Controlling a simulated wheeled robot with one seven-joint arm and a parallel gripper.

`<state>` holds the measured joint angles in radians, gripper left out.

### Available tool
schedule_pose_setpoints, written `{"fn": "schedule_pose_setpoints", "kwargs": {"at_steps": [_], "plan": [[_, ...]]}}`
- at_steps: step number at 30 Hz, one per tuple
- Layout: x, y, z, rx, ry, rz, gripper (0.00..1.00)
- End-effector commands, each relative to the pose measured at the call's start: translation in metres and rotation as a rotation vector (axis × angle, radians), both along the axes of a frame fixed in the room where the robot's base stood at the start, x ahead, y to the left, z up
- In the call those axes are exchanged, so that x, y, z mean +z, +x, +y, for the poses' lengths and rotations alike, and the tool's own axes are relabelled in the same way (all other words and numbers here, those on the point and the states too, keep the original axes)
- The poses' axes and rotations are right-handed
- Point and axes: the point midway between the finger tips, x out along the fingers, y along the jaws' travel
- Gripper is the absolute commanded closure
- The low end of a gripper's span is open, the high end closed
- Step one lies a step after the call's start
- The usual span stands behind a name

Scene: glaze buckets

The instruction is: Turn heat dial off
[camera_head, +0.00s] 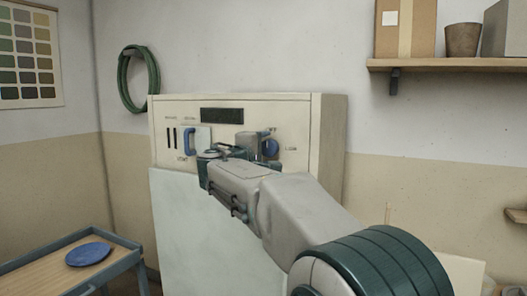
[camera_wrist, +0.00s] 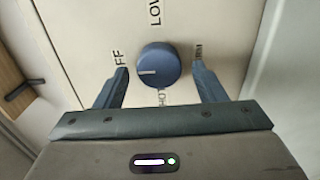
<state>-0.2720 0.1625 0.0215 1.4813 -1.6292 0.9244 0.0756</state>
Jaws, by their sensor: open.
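The heat dial is a round blue knob (camera_head: 271,148) on the right part of the cream panel, partly behind my gripper in the head view. In the wrist view the dial (camera_wrist: 158,62) sits between my two fingers, with a visible gap on each side. A white mark on its face points left, toward a label ending in "FF". "LOW" is printed above the dial, and other labels to its right and below are partly hidden or hard to read. My gripper (camera_wrist: 160,70) is open around the dial, touching neither side as far as I can see.
The cream cabinet (camera_head: 330,140) also carries a blue handle (camera_head: 190,141) and a dark display (camera_head: 222,115) near the dial. A cart with a blue plate (camera_head: 88,254) stands at lower left. A wooden shelf (camera_head: 450,65) with a box and a pot hangs at upper right.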

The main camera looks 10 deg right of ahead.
Motion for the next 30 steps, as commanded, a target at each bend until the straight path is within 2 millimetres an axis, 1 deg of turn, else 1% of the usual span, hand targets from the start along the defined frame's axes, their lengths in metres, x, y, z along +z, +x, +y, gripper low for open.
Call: {"fn": "schedule_pose_setpoints", "kwargs": {"at_steps": [2, 5, 12, 18, 24, 30], "plan": [[-0.001, -0.005, 0.005, 0.003, 0.001, -0.001, 0.36], [-0.001, -0.018, 0.014, 0.004, 0.001, -0.002, 0.36], [-0.001, -0.063, 0.047, 0.006, 0.001, -0.001, 0.36], [-0.001, -0.094, 0.069, 0.004, -0.001, 0.001, 0.36], [0.0, -0.109, 0.079, 0.002, -0.001, 0.001, 0.36], [0.0, -0.111, 0.08, 0.0, 0.0, 0.001, 0.36]]}}
